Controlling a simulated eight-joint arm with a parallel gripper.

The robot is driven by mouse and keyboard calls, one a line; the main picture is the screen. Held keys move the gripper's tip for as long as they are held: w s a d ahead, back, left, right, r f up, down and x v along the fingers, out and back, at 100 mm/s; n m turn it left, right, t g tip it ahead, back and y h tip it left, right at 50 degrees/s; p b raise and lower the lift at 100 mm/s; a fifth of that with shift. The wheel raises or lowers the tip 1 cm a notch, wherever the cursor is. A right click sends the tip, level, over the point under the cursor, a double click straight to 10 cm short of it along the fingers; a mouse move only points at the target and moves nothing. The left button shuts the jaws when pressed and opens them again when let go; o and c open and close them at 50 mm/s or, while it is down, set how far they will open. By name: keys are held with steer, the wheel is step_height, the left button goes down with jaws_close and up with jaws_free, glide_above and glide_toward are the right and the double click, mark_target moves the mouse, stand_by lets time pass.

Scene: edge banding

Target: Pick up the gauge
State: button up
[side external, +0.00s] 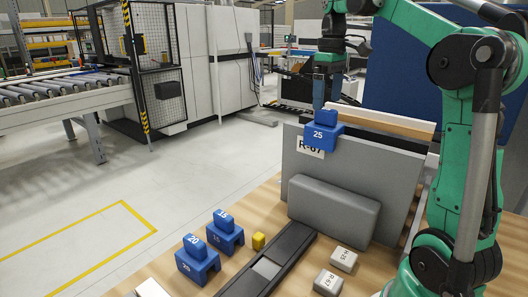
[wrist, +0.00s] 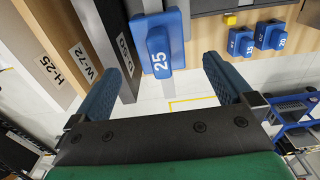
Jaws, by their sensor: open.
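Several blue gauges are in view. The one marked 25 (side external: 321,138) sits over the top edge of the grey panel marked R-67 (side external: 350,160), with its small block-shaped grip upward. It also shows in the wrist view (wrist: 160,50), ahead and between my fingers. Gauges marked 20 (side external: 197,265) and 15 (side external: 226,238) stand on the wooden bench. My gripper (side external: 320,103) is just above the 25 gauge, fingers pointing down. In the wrist view my gripper (wrist: 168,62) is open, with nothing held. Contact with the gauge cannot be told.
Other panels stand behind the grey one, with labels H-25 (wrist: 48,68) and W-72 (wrist: 80,56) close to one finger. A grey padded block (side external: 333,208) leans at the panel's front. A dark rail (side external: 270,262), yellow block (side external: 258,241) and label blocks (side external: 343,259) lie on the bench.

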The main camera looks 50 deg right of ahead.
mark_target(327, 109)
steer(key=shift+f, duration=2.8)
steer(key=c, duration=1.4)
steer(key=shift+r, duration=5)
